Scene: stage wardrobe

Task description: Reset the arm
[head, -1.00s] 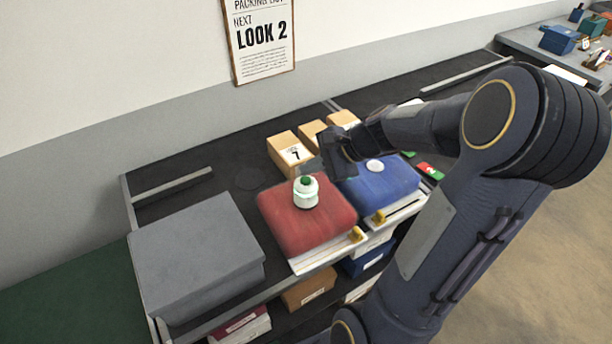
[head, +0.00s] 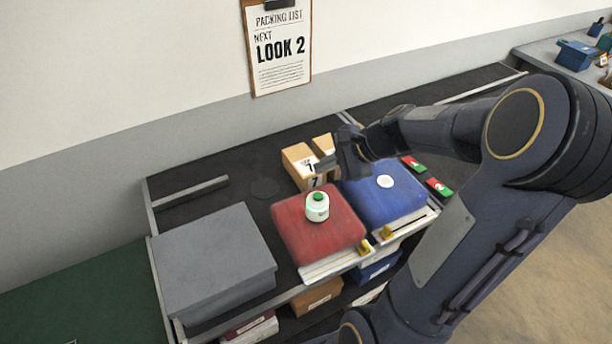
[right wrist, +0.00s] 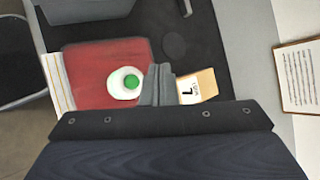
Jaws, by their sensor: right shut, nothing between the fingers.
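My right gripper (head: 326,164) is shut and empty. It hangs above the table beside the tan boxes, near the back corner of the red cushion; in the right wrist view its closed fingers (right wrist: 157,84) show at the middle. My right arm comes in from the right across the view. A white round container with a green top (head: 317,206) stands on the red cushion (head: 312,238), apart from the gripper; it also shows in the right wrist view (right wrist: 125,82). My left gripper is in neither view.
A blue cushion (head: 390,206) with a white disc lies right of the red one. A grey box (head: 214,262) stands at the left. Tan boxes (head: 300,165) stand behind the cushions. Red and green cards (head: 438,187) lie at the right. A packing list (head: 279,50) hangs on the wall.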

